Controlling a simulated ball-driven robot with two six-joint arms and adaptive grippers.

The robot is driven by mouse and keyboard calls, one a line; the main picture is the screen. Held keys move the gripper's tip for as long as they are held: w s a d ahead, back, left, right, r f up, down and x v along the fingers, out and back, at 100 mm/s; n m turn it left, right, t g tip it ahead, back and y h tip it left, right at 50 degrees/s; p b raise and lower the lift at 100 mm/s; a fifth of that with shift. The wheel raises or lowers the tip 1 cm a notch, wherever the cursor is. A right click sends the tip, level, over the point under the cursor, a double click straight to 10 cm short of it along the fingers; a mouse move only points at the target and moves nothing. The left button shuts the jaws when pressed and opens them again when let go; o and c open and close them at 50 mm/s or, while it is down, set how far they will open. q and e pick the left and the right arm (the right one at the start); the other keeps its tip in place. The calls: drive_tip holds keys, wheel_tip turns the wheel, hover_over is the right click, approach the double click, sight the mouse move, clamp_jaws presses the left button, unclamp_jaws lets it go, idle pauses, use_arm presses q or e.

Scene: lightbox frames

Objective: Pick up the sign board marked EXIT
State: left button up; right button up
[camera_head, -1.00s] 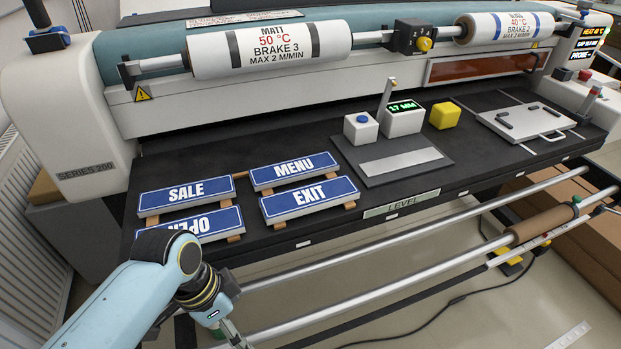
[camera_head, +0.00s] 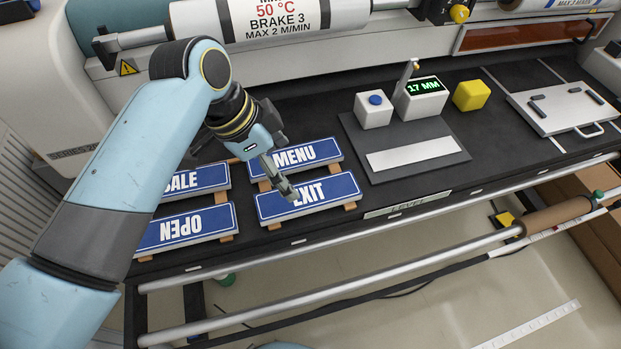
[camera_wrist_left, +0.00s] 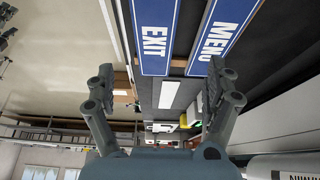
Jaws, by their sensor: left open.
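The blue EXIT sign board (camera_head: 325,195) has white letters and a pale edge. It rests on wooden strips on the black table, in front of the MENU board (camera_head: 312,154). My left gripper (camera_head: 289,190) is above the EXIT board's left part and hides some of its first letter. In the left wrist view the gripper (camera_wrist_left: 162,84) is open with nothing between its fingers. There the EXIT board (camera_wrist_left: 154,35) shows beyond the fingertips, beside the MENU board (camera_wrist_left: 220,32). I cannot tell how high the fingers are above the board. My right gripper is not in view.
The OPEN board (camera_head: 185,228) and SALE board (camera_head: 195,180) lie to the left, SALE partly behind my arm. A grey plate (camera_head: 410,155), a gauge box (camera_head: 420,97) and a yellow block (camera_head: 471,95) stand to the right. Metal rails (camera_head: 330,280) run along the front.

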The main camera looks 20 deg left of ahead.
sight(306, 195)
use_arm(q)
drive_tip(key=x, duration=0.3)
drive_tip(key=shift+s+d+f, duration=0.15)
drive_tip(key=shift+d+f, duration=0.1)
drive_tip(key=shift+f, duration=0.35)
drive_tip(key=x, duration=0.4)
drive_tip(key=shift+d+f+p, duration=0.25)
drive_tip(key=shift+f+p, duration=0.05)
drive_tip(key=shift+f, duration=0.25)
drive_tip(key=shift+c, duration=0.7)
drive_tip(key=c, duration=1.1)
drive_tip(key=shift+c, duration=0.5)
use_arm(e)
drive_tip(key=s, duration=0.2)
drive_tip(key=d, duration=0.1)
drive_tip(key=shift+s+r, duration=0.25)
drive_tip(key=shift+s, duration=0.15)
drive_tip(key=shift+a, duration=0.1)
